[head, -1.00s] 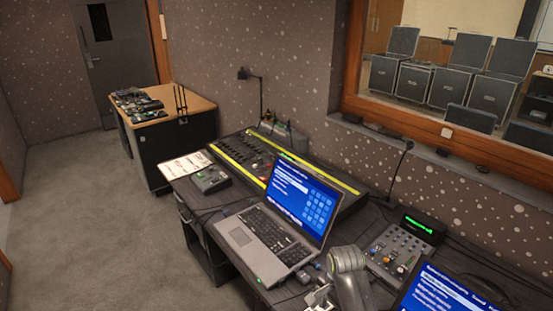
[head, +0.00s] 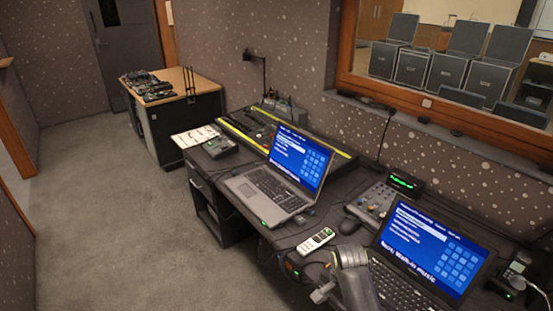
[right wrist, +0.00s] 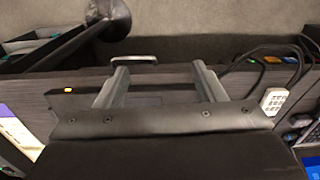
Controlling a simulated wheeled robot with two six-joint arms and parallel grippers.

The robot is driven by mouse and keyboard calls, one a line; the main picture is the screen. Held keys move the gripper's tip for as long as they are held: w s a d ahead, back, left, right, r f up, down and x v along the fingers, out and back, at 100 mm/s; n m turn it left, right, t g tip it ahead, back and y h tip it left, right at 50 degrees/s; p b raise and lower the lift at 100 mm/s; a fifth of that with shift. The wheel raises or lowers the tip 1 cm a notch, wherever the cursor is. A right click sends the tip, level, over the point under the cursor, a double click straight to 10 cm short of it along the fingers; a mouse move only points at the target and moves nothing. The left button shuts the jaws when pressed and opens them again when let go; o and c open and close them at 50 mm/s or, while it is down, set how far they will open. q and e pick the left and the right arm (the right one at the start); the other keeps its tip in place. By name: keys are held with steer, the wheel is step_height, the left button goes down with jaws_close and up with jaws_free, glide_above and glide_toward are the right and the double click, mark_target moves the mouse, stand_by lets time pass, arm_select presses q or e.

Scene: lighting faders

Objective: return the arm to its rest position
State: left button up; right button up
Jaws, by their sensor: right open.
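My right arm shows at the bottom of the head view, with its gripper (head: 322,291) at the front edge of the desk (head: 290,240), close to a white remote (head: 316,240). In the right wrist view the two fingers of the right gripper (right wrist: 160,70) are spread apart with nothing held between them. The small fader mixer (head: 372,201) stands farther back on the desk, apart from the gripper. My left gripper is in neither view.
An open laptop (head: 270,190) stands left of the arm and a second laptop (head: 432,246) right of it. A long console (head: 262,130) with yellow strips lies behind. Cables (right wrist: 265,52) run near the gripper. Carpeted floor (head: 110,200) is clear at left.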

steer(key=s+d+f+n+b, duration=0.1)
steer(key=s+d+f+n, duration=0.15)
steer(key=s+f, duration=0.45)
steer(key=s+d+f+n, duration=0.1)
steer(key=s+d+f, duration=0.25)
steer(key=f, duration=0.75)
steer(key=s+d+f+n+b, duration=0.1)
steer(key=s+d+f, duration=0.1)
steer(key=s+f, duration=0.5)
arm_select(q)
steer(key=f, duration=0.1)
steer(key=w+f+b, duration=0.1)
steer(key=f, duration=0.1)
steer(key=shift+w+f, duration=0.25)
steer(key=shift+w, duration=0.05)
arm_select(e)
steer(key=s+d+f+n, duration=0.1)
steer(key=s+f, duration=0.3)
steer(key=s, duration=0.4)
steer(key=s+d+f+n, duration=0.2)
steer(key=s+d+f, duration=0.1)
steer(key=s, duration=0.6)
steer(key=s+d+f+n+t+h, duration=0.1)
steer(key=s+d+f+n, duration=0.1)
steer(key=s+f, duration=0.4)
steer(key=s, duration=0.2)
steer(key=shift+s+d, duration=0.3)
steer(key=shift+s, duration=0.05)
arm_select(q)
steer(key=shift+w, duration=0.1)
